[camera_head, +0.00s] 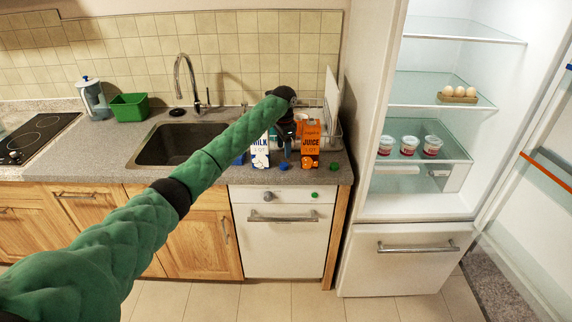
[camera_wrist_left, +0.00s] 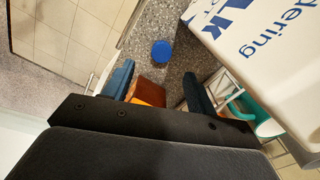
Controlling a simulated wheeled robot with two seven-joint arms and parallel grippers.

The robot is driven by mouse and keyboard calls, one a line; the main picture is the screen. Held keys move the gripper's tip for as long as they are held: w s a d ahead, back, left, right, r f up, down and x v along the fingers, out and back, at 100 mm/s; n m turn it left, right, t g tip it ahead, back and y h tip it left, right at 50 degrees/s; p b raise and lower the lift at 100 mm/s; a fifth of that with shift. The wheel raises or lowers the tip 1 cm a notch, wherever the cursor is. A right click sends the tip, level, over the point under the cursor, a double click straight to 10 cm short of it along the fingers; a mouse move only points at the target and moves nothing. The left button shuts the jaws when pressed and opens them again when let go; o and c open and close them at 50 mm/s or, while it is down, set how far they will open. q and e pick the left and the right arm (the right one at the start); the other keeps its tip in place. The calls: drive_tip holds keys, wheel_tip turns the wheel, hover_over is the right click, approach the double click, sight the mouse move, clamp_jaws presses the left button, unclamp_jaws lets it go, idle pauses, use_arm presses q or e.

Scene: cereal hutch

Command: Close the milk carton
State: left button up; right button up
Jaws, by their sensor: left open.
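The milk carton (camera_head: 260,153), white with blue print, stands upright on the counter right of the sink. It fills the upper right of the left wrist view (camera_wrist_left: 262,50); its top opening cannot be made out. A round blue cap (camera_head: 283,167) lies on the counter in front of the cartons; it also shows in the left wrist view (camera_wrist_left: 161,51). My left gripper (camera_head: 286,152) points down between the milk and the orange juice carton (camera_head: 311,145). Its fingers (camera_wrist_left: 158,88) are apart, with the cap beyond them and nothing clearly gripped. My right gripper is out of view.
A green cap (camera_head: 333,167) lies near the counter's right front edge. A rack with a white board (camera_head: 332,100) stands behind the juice. The sink (camera_head: 180,144) is to the left; the open fridge (camera_head: 420,180) is to the right. Counter room around the caps is narrow.

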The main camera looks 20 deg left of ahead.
sight(284, 164)
use_arm(q)
drive_tip(key=shift+s+d+r, duration=0.1)
drive_tip(key=shift+s+r, duration=0.15)
drive_tip(key=shift+w+f+p, duration=0.2)
drive_tip(key=shift+f+p, duration=0.1)
drive_tip(key=shift+f, duration=0.4)
drive_tip(key=shift+s+f, duration=0.1)
drive_tip(key=shift+f, duration=0.6)
drive_tip(key=shift+f+p, duration=0.25)
drive_tip(key=shift+p, duration=0.35)
drive_tip(key=f+p, duration=0.1)
drive_tip(key=f, duration=0.1)
drive_tip(key=f+p, duration=0.1)
drive_tip(key=shift+w+f+p, duration=0.3)
drive_tip(key=shift+f+p, duration=0.05)
drive_tip(key=shift+f, duration=0.6)
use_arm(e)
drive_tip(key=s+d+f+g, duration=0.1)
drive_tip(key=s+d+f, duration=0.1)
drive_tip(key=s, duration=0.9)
